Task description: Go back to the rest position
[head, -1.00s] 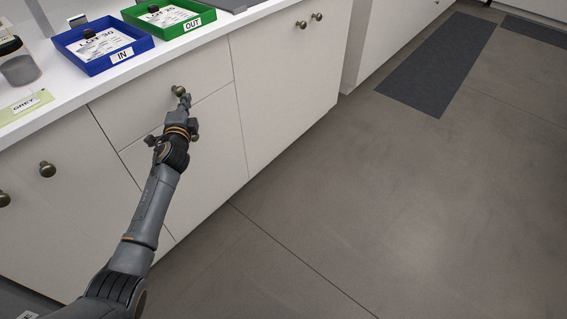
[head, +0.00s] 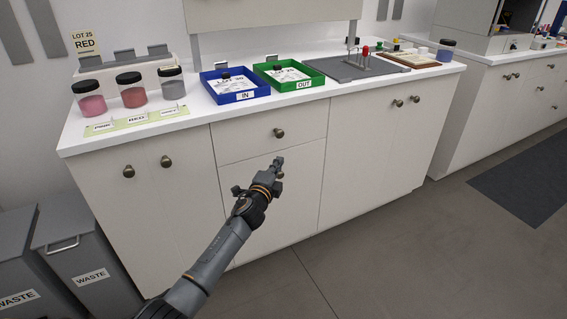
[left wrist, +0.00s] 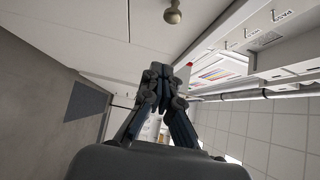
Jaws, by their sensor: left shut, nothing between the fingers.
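My left gripper (head: 279,162) is shut and empty in the head view. It hangs in front of the white cabinet, below the drawer knob (head: 279,133) and apart from the counter top. In the left wrist view its fingers (left wrist: 160,75) are together with nothing between them, and a round knob (left wrist: 173,15) shows beyond them. My right gripper is in neither view.
The counter holds three jars (head: 132,90), a blue IN tray (head: 262,89), a green OUT tray (head: 318,81) and a grey board (head: 340,73). Grey waste bins (head: 85,262) stand at the left.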

